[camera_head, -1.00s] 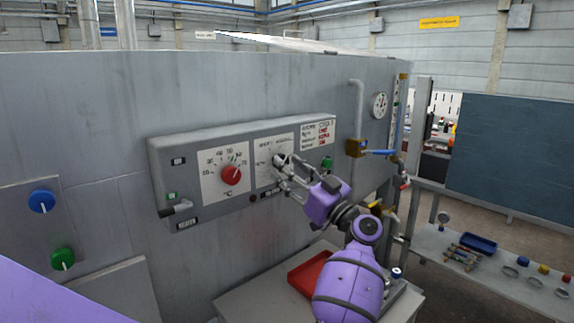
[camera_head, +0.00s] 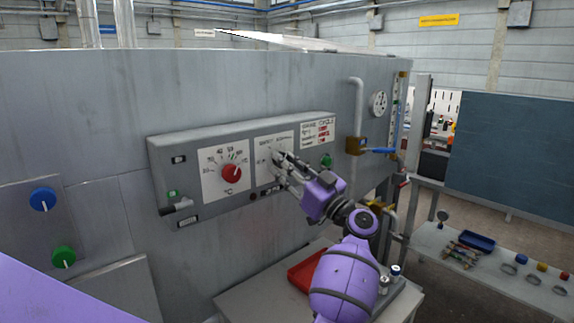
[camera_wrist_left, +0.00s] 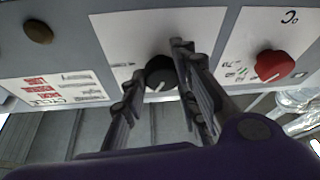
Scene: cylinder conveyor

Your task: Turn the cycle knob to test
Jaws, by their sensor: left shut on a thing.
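The cycle knob (camera_wrist_left: 158,73) is black with a white pointer line, on a white plate (camera_head: 262,150) in the middle of the grey control panel. My left gripper (camera_head: 276,160) reaches it from the lower right, and its fingers hide most of the knob in the head view. In the left wrist view the two fingers (camera_wrist_left: 152,68) are on either side of the knob, shut on it. The wrist view is upside down, with the pointer line slanting down. The printed words around the knob are too small to read. My right gripper is not in view.
A red temperature knob (camera_head: 231,173) sits left on the panel, and a green button (camera_head: 326,160) sits right. A small lever (camera_head: 176,208) sticks out at the lower left. A red tray (camera_head: 306,273) lies on the table below. Pipes and a gauge (camera_head: 379,103) are to the right.

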